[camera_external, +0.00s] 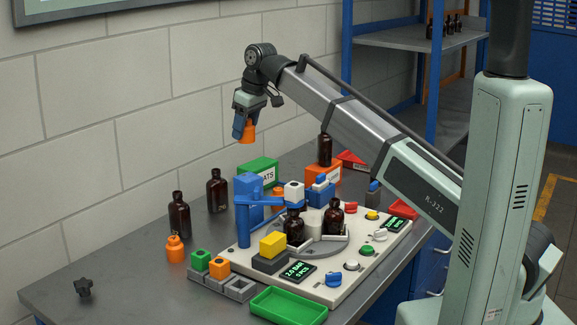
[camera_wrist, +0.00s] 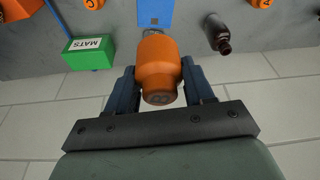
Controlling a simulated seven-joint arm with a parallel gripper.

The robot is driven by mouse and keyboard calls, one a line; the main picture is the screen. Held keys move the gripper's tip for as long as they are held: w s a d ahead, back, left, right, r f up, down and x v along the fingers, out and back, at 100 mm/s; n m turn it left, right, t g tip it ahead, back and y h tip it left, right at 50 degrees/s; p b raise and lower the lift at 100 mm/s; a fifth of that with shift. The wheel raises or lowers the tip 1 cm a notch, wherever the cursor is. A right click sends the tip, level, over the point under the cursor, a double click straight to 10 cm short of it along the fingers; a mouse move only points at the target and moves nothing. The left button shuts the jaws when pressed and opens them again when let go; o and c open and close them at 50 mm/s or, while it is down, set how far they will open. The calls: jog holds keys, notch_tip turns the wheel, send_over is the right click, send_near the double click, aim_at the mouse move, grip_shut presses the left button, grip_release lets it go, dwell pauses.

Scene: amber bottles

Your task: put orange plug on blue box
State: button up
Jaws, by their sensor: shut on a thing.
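My gripper (camera_external: 243,127) is raised high above the far part of the bench, fingers pointing down. It is shut on an orange plug (camera_external: 248,133), whose lower part shows below the fingers. A blue box-like block (camera_external: 249,184) stands at the back left of the white board, below the gripper. A blue surface (camera_wrist: 155,12) shows beyond the plug in the wrist view, partly hidden by it; the two are apart.
A green MATS box (camera_external: 258,170) stands behind the blue block; it also shows in the wrist view (camera_wrist: 88,51). Amber bottles (camera_external: 217,190) stand at left and on the board. Another orange plug-like piece (camera_external: 175,249) stands on the bench (camera_external: 120,268). The air around the gripper is clear.

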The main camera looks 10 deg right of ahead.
aim_at(254, 130)
jog(key=shift+s+f, duration=0.1)
jog(key=shift+f, duration=4.95)
jog(key=shift+f, duration=0.1)
jog(key=o, duration=1.1)
jog(key=v, duration=1.2)
